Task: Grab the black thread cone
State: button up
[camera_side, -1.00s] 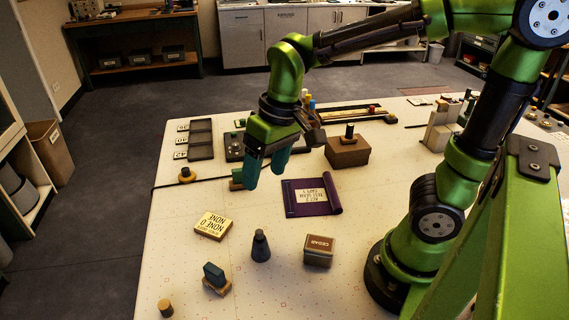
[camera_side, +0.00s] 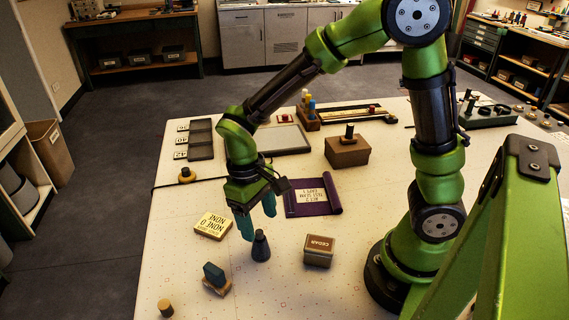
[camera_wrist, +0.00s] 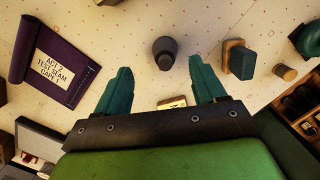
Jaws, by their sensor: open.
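The black thread cone (camera_side: 261,246) stands upright on the pale table, between the yellow labelled box and the cedar block. In the wrist view the cone (camera_wrist: 164,50) shows beyond the fingertips, roughly midway between them and apart from both. My gripper (camera_side: 258,222) is open and empty, its teal fingers pointing down just above and behind the cone in the side view. In the wrist view my gripper (camera_wrist: 160,78) shows its two fingers spread wide.
A yellow labelled box (camera_side: 212,226) lies left of the cone, and a cedar block (camera_side: 318,251) stands right. A green-topped brush or stamp (camera_side: 215,278) is at front left. A purple cloth (camera_side: 312,196) lies behind. A brown box with a black knob (camera_side: 347,147) stands further back.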

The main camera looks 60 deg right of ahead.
aim_at(259, 231)
jog(key=shift+s+a+f, duration=0.1)
jog(key=shift+f, duration=0.95)
jog(key=shift+s+a+f, duration=0.1)
jog(key=shift+s+f, duration=0.05)
jog(key=shift+f, duration=0.9)
jog(key=shift+s+a+f, duration=0.1)
jog(key=shift+f, duration=0.95)
jog(key=shift+c, duration=0.2)
